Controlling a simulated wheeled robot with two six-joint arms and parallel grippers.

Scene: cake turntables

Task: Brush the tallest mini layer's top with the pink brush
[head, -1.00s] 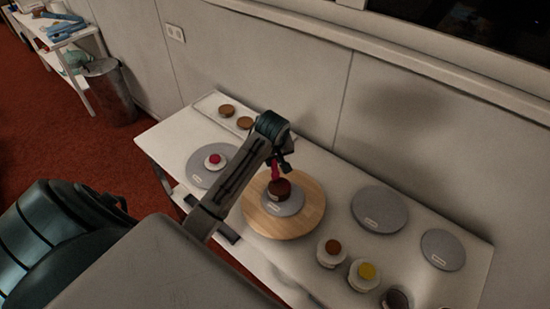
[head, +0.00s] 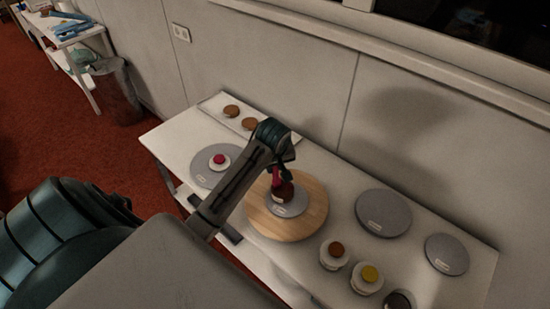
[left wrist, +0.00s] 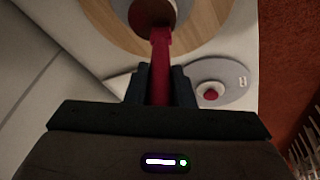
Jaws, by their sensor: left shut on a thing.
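My left gripper (head: 281,160) is shut on the pink brush (head: 276,179), which points down. The brush also shows between the fingers in the left wrist view (left wrist: 161,62). Its lower end is at the top of a dark brown mini layer (head: 284,193); I cannot tell whether it touches. That layer stands on a grey disc (head: 292,208) on the round wooden turntable (head: 262,226). In the left wrist view the brown layer (left wrist: 150,10) is at the top edge, partly behind the brush. My right gripper is not in view.
A grey disc (head: 203,177) at left holds a small white piece with a red top (head: 220,160). Two bare grey discs (head: 383,213) (head: 447,254) lie at right. Several jars (head: 334,255) stand along the front edge. A tray (head: 212,104) with brown rounds is at the back left.

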